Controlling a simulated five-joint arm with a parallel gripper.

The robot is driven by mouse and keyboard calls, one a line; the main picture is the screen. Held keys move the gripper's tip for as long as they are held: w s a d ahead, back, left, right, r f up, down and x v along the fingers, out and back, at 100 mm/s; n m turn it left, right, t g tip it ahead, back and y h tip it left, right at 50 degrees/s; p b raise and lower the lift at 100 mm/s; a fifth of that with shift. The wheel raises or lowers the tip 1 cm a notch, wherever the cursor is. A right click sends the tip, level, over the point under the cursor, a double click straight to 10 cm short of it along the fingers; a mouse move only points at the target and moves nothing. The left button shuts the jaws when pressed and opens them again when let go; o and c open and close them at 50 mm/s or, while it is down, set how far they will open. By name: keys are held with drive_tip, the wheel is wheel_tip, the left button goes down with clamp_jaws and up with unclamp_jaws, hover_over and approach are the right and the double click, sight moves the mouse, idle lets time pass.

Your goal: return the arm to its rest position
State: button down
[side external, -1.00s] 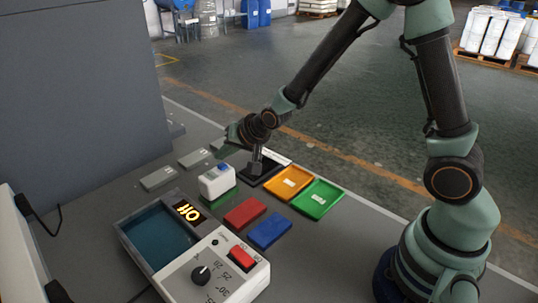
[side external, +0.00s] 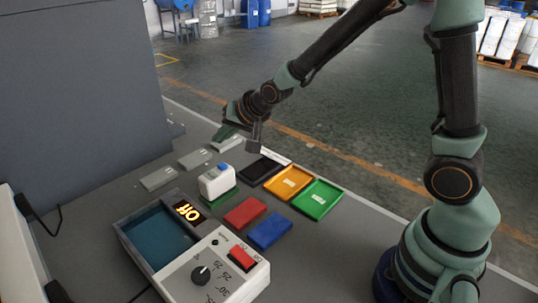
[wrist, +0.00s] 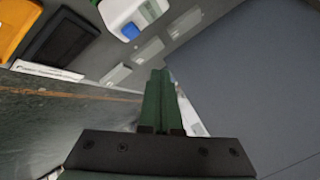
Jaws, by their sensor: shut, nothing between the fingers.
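My gripper (side external: 224,133) hangs in the air above the far part of the bench, behind the white box and left of the black tray. Its green fingers are shut together and empty; they also show shut in the wrist view (wrist: 160,88). My arm reaches out from its base at the right, bent high at the elbow and sloping down to the wrist. The gripper touches nothing that I can make out.
Black (side external: 262,168), orange (side external: 275,187) and green (side external: 328,189) trays lie in a row. Red (side external: 245,212) and blue (side external: 270,232) blocks, a white box (side external: 216,182) and grey plates (side external: 159,178) lie nearby. A bath unit (side external: 225,280) stands in front; a grey wall (side external: 80,90) rises left.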

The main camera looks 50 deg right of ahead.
idle(0.4)
drive_tip(key=s+d+r+n+g, duration=0.1)
drive_tip(key=s+d+r+n, duration=0.2)
drive_tip(key=s, duration=0.7)
drive_tip(key=s+d+r+n+g+h, duration=0.1)
drive_tip(key=s+d+r+n+g, duration=0.1)
drive_tip(key=s+r, duration=0.4)
drive_tip(key=s+d+n, duration=0.1)
drive_tip(key=s+n, duration=0.1)
drive_tip(key=s, duration=0.3)
drive_tip(key=shift+n+g, duration=0.3)
drive_tip(key=shift+n, duration=0.1)
